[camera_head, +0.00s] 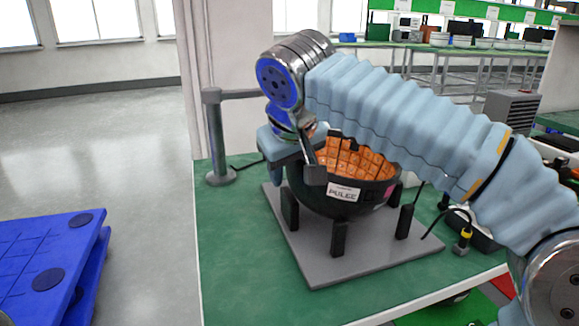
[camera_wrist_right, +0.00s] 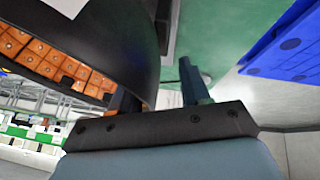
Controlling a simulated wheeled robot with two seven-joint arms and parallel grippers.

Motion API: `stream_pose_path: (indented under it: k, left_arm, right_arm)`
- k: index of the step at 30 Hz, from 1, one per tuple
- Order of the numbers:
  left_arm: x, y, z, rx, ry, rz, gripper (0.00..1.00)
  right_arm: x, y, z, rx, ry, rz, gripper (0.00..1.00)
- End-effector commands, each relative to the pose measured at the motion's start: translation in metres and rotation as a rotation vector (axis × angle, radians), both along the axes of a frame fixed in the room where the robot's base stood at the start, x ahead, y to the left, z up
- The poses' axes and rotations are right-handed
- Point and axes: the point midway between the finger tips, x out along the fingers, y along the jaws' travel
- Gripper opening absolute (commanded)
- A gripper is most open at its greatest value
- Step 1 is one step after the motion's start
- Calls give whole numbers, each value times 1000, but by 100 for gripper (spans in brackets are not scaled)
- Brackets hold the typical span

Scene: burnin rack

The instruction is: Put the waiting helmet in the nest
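The helmet (camera_head: 330,201) is a black shell with orange padding, upside down with its opening up and a "PULSE" label on its front. It sits among the dark posts of the nest (camera_head: 300,262), a grey plate on the green table; its contact underneath is hidden. My right gripper (camera_head: 312,160) is at the helmet's left rim. In the right wrist view, the gripper (camera_wrist_right: 160,92) has its fingers apart, one on each side of the black helmet wall (camera_wrist_right: 110,35), with a gap beside the outer finger. My left gripper is not in view.
A grey post stand (camera_head: 218,176) is at the table's back left. A cable with a yellow-banded connector (camera_head: 464,238) lies right of the nest. A blue pallet (camera_head: 45,260) is on the floor at left. My right arm hides part of the table.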

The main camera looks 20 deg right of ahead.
Motion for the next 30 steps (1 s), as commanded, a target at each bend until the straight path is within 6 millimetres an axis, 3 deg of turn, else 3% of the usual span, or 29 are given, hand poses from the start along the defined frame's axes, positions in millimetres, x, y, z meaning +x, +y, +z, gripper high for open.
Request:
stream_pose_path:
  k: [8,11,21,30]
  left_arm:
    - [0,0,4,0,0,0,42]
    - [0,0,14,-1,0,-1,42]
    - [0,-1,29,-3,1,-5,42]
    - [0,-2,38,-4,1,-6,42]
  right_arm:
    - [0,1,5,1,0,3,44]
    - [-1,1,19,1,0,3,44]
    - [-40,13,86,2,-3,4,44]
    - [-58,18,115,0,0,1,44]
